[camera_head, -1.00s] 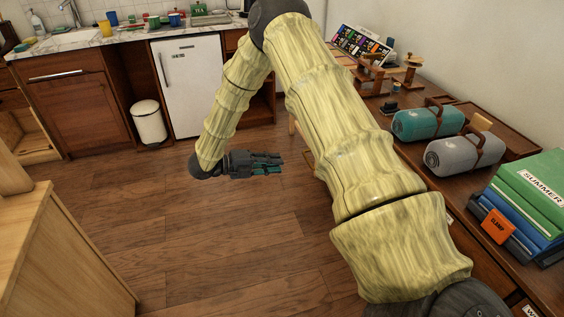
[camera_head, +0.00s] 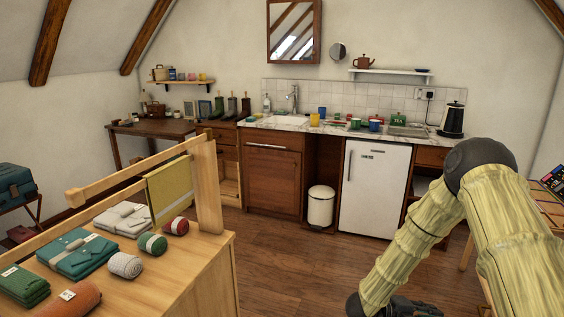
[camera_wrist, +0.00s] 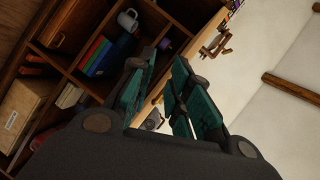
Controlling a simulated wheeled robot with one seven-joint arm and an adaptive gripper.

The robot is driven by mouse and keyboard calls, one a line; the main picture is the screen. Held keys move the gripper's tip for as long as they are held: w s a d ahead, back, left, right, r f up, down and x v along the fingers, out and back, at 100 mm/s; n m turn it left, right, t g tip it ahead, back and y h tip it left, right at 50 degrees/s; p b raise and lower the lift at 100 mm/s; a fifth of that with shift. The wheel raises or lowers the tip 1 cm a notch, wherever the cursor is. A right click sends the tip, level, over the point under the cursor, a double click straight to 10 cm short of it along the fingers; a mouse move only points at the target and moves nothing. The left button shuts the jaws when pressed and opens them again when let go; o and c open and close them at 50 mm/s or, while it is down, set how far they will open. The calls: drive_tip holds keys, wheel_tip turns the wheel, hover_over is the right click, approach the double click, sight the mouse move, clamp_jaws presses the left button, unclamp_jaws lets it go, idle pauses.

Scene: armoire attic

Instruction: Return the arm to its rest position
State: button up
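My arm stands at the right of the head view, bent with its elbow up and its forearm hanging down. My gripper (camera_head: 412,307) is at the bottom edge of the head view, low over the wooden floor and partly cut off. In the wrist view my gripper (camera_wrist: 165,66) shows two teal-padded fingers with a gap between them. No object is held in the gap. The fingers point toward a wooden shelf unit (camera_wrist: 72,52) that appears tilted.
A wooden counter (camera_head: 192,268) with folded cloths and rolls stands at left. A white fridge (camera_head: 375,190), a bin (camera_head: 320,206) and a sink cabinet (camera_head: 272,178) line the back. The floor (camera_head: 285,262) between is clear. A kettle (camera_head: 453,119) stands on the worktop.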

drive_tip(key=s+a+f+n+t+y+p, duration=0.55)
drive_tip(key=s+a+f+n+y, duration=0.6)
drive_tip(key=n, duration=0.75)
drive_tip(key=s+a+n+g+y+p, duration=0.1)
drive_tip(key=s+a+n, duration=0.4)
drive_tip(key=s, duration=0.7)
drive_tip(key=s+a+n+g+y+p, duration=0.1)
drive_tip(key=s+a+n+g, duration=0.3)
drive_tip(key=s, duration=0.8)
drive_tip(key=a+n+y, duration=0.1)
drive_tip(key=a+n, duration=0.1)
drive_tip(key=n, duration=0.1)
drive_tip(key=shift+a+n+g+p, duration=0.2)
drive_tip(key=shift+n+g+p, duration=0.15)
drive_tip(key=shift+n, duration=0.05)
